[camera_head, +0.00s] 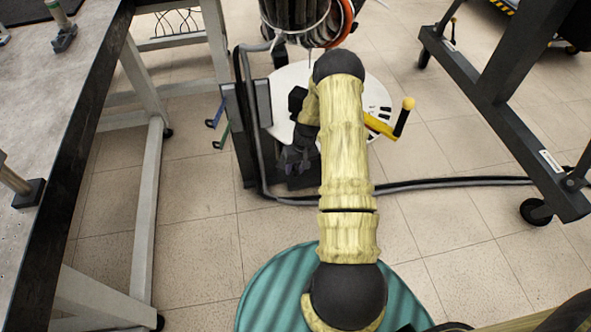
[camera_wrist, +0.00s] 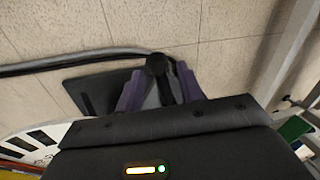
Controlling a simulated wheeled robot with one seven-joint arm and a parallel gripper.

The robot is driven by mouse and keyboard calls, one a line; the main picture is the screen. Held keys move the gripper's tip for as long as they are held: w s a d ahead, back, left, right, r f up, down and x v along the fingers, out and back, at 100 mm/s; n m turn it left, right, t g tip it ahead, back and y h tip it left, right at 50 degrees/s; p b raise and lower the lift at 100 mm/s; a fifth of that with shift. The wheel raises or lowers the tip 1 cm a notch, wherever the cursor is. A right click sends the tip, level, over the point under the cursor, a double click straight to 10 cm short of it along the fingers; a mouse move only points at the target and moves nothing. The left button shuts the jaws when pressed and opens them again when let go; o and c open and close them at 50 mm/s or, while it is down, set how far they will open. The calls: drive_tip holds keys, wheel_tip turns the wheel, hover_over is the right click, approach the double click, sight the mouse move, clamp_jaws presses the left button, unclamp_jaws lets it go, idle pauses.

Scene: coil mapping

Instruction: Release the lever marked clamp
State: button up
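My gripper (camera_head: 292,168) is low beside the dark upright of a machine, partly hidden by my arm. In the wrist view my gripper (camera_wrist: 158,80) shows purple and grey finger parts coming together at a black rounded tip; I cannot tell whether they hold anything. A lever with a blue end (camera_head: 212,124) and a lever with a green end (camera_head: 222,139) stick out left of the upright, apart from my gripper. A yellow crank with a black handle (camera_head: 401,122) is on the right. No clamp marking is legible, so I cannot tell which lever bears it.
A white round plate (camera_head: 374,88) with black slots lies behind my arm. A dark base plate (camera_wrist: 95,97) and a cable (camera_wrist: 60,63) are near my gripper. A table (camera_head: 60,110) stands left and a wheeled dark frame (camera_head: 500,130) right.

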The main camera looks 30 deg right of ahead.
drive_tip(key=shift+f, duration=0.25)
clamp_jaws()
